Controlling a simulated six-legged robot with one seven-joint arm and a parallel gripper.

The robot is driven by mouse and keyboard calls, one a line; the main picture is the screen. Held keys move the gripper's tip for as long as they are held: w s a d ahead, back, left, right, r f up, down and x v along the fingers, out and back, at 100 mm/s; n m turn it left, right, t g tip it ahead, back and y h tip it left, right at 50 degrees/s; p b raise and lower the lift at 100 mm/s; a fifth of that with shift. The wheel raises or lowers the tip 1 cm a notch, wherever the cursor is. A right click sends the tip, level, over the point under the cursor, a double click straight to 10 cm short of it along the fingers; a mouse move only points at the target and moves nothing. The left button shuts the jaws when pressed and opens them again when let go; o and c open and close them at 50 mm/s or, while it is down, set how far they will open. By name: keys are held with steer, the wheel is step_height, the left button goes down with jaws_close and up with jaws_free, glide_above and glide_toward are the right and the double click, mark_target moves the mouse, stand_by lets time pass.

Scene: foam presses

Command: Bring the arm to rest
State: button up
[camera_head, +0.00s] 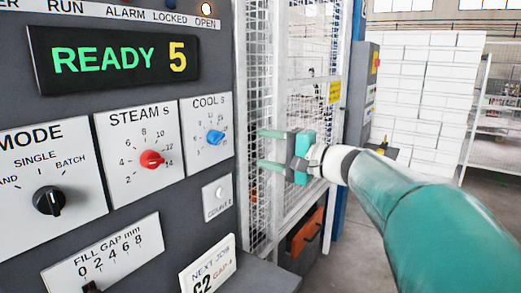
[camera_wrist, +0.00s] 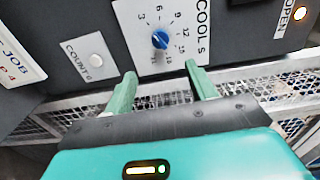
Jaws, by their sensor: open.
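My gripper (camera_head: 262,149) is at the end of my teal arm, which reaches in from the right in the head view. Its two green fingers are apart with nothing between them. They point left, toward the right edge of the control panel (camera_head: 130,85). In the wrist view my gripper (camera_wrist: 160,85) has its fingers spread below the blue COOL knob (camera_wrist: 160,40). The knob also shows in the head view (camera_head: 215,137), left of the fingers. The fingers appear clear of the knob.
The panel carries a red STEAM knob (camera_head: 152,159), a black MODE knob (camera_head: 48,200), a white button (camera_head: 219,191) and a display (camera_head: 115,58) reading READY 5. A white mesh guard (camera_head: 290,65) stands behind my gripper. White stacked blocks (camera_head: 425,100) and open floor lie at right.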

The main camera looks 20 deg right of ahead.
steer(key=shift+a, duration=0.1)
steer(key=s+a+f+n+g+h, duration=0.3)
steer(key=s+a+f+n+g, duration=0.3)
steer(key=s+a+f, duration=0.65)
steer(key=s+d+f+n+g+h, duration=0.3)
steer(key=s+f+h, duration=0.4)
steer(key=s+f, duration=0.5)
steer(key=shift+d+n+h, duration=0.3)
steer(key=shift+d+n, duration=0.4)
steer(key=shift+n, duration=0.1)
steer(key=shift+s, duration=0.1)
